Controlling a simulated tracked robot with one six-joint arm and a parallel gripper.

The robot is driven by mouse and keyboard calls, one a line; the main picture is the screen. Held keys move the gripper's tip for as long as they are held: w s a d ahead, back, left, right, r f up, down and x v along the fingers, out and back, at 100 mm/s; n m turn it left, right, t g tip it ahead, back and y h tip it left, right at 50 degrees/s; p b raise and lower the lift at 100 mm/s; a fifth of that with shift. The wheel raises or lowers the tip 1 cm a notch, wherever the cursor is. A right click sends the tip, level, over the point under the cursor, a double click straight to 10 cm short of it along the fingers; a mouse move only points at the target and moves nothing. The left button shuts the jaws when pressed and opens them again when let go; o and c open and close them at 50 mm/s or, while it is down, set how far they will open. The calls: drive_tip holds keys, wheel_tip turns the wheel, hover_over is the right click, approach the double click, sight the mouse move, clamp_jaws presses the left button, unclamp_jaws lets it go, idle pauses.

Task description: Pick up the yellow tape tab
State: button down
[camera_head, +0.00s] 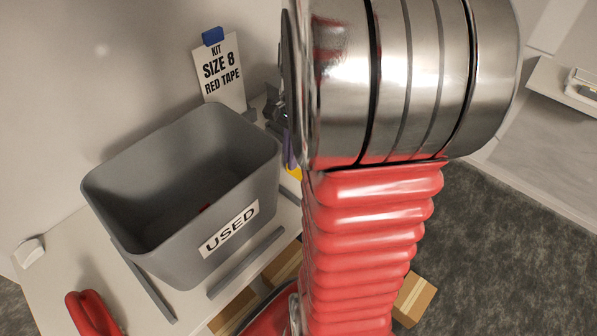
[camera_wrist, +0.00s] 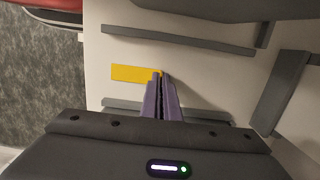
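The yellow tape tab (camera_wrist: 137,73) is a flat yellow strip over the pale bench top in the wrist view. My gripper (camera_wrist: 161,75) has two purple fingers drawn close together at the tab's right end. A bit of yellow shows between the fingertips, so they look shut on that end. The rest of the tab sticks out to the left. In the head view, a purple finger of my gripper (camera_head: 289,152) shows left of my arm, with a bit of the yellow tab (camera_head: 293,172) just below it. My arm hides the rest. Whether the tab touches the bench is unclear.
A grey bin (camera_head: 125,235) labelled USED stands on the bench left of my arm, between low grey rails (camera_head: 245,264). Behind it stands a card (camera_head: 219,70) reading KIT SIZE 8 RED TAPE. A red object (camera_head: 92,313) lies at the lower left. Cardboard boxes (camera_head: 414,299) sit below the bench.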

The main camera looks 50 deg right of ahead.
wheel_tip(320, 180, up, 10)
idle(0.7)
idle(0.5)
